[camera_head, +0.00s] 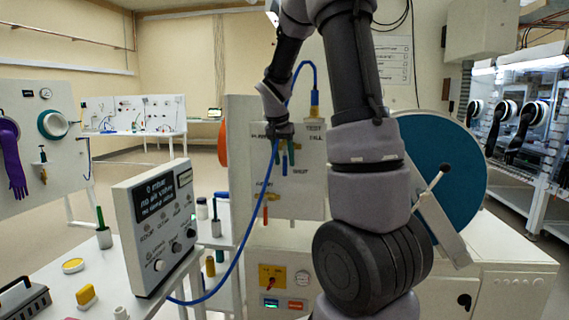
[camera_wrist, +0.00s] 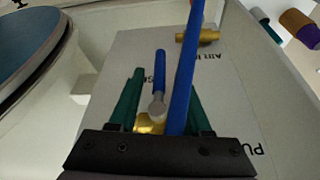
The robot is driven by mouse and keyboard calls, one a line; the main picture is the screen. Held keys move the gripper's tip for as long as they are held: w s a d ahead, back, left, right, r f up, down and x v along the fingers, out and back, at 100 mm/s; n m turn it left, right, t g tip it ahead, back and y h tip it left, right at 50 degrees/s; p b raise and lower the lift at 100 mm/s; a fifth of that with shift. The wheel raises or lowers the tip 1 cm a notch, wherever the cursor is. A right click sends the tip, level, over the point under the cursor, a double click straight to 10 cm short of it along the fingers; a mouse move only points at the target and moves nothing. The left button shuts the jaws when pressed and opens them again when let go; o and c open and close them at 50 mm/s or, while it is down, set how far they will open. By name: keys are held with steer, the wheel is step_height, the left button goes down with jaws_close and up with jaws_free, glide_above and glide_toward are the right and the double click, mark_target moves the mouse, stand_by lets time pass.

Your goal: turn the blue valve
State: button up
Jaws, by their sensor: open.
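The blue valve shows in the wrist view as a blue lever (camera_wrist: 159,72) with a grey hub on a brass body (camera_wrist: 150,123), mounted on a white panel. My gripper (camera_wrist: 163,90) is open, its two green fingers standing either side of the lever, with visible gaps in the picture. A blue hose (camera_wrist: 184,65) also runs between the fingers, to the right of the lever. In the head view my gripper (camera_head: 284,156) is at the labelled white panel (camera_head: 312,190); the lever is a small blue sliver between the fingers there. I cannot tell whether anything touches.
The blue hose (camera_head: 236,262) loops down to a grey control box (camera_head: 158,228) on the left table. A large teal disc (camera_head: 446,165) stands to the right of my arm. Another brass fitting (camera_wrist: 197,35) sits farther along the panel. Floor shows at the back left.

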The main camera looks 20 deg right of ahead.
steer(key=shift+x, duration=0.85)
jaws_close()
stand_by(0.8)
